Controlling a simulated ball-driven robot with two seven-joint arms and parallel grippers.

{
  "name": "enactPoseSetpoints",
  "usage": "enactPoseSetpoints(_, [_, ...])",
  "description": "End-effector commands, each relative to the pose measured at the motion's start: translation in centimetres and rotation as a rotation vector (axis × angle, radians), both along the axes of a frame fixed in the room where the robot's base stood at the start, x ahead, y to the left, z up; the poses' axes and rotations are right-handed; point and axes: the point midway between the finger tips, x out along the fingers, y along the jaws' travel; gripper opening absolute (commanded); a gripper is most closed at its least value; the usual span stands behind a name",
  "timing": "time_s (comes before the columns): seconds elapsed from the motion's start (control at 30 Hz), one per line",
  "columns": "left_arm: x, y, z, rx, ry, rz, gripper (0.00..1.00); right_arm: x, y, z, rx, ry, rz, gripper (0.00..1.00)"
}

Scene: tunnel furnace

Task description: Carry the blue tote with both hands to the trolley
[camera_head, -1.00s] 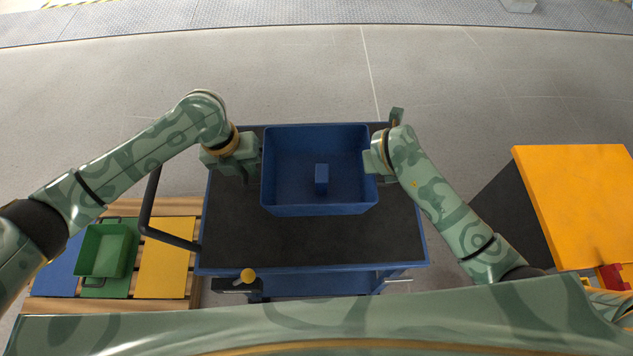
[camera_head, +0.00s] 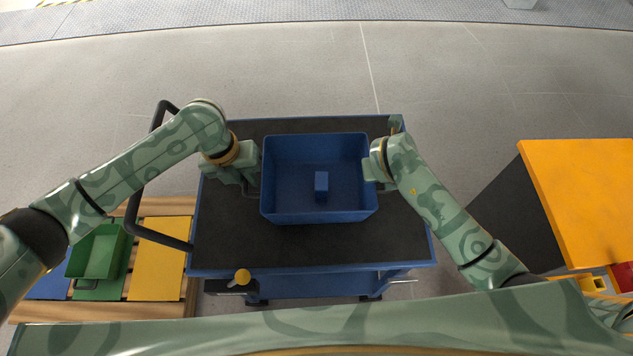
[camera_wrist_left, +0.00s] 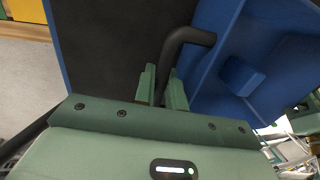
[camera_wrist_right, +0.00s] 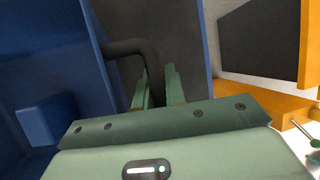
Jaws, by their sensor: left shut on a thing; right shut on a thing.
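The blue tote (camera_head: 318,214) is over the trolley's dark top (camera_head: 310,245), upright, with a small blue block (camera_head: 321,186) inside. I cannot tell whether its base touches the top. My left gripper (camera_head: 252,178) is at the tote's left side. In the left wrist view its fingers (camera_wrist_left: 163,92) are shut on a black bar handle (camera_wrist_left: 185,40) of the tote. My right gripper (camera_head: 378,172) is at the tote's right side. In the right wrist view its fingers (camera_wrist_right: 156,92) are shut on the other black handle (camera_wrist_right: 135,47).
The trolley's black push handle (camera_head: 150,190) rises at its left. A pallet (camera_head: 178,206) with coloured panels and a green tote (camera_head: 97,252) stands at the left. An orange-topped table (camera_head: 585,195) stands at the right. The floor behind is clear.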

Motion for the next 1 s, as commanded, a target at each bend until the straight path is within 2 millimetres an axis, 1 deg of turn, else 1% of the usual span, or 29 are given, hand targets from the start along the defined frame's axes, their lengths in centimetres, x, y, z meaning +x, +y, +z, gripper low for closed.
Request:
enactPoseSetpoints(0.03, [0.0,0.1,-0.7,0.002,0.003,0.0,0.15,0.0,-0.1,-0.7,-0.001,0.003,-0.001,0.15])
enactPoseSetpoints(0.07, [0.0,0.1,-0.4,0.002,0.001,0.001,0.23,0.0,-0.1,-0.4,-0.001,0.002,-0.001,0.24])
enactPoseSetpoints(0.1, [0.0,0.1,-0.2,0.002,0.001,0.001,0.34,0.0,-0.1,-0.2,-0.001,0.001,-0.001,0.34])
enactPoseSetpoints(0.33, [0.0,0.0,-0.1,0.001,0.0,0.0,0.34,0.0,0.0,-0.2,0.0,0.001,0.0,0.34])
enactPoseSetpoints(0.47, [0.1,0.3,0.8,0.001,-0.002,0.001,0.34,0.0,0.0,-0.2,0.0,0.001,0.0,0.34])
enactPoseSetpoints(0.57, [0.1,0.6,2.7,0.001,-0.004,-0.001,0.34,0.0,0.0,-0.2,0.0,0.001,0.0,0.34])
enactPoseSetpoints(0.8, [0.1,1.7,8.2,0.002,-0.005,0.0,0.34,0.0,0.0,-0.2,0.0,0.001,0.0,0.34])
enactPoseSetpoints(0.9, [0.1,2.1,9.9,0.001,-0.003,0.001,0.34,0.0,0.0,-0.2,0.0,0.001,0.0,0.34])
enactPoseSetpoints(1.0, [0.1,2.3,11.0,0.002,-0.002,0.0,0.34,0.0,0.0,-0.2,0.0,0.001,0.0,0.34])
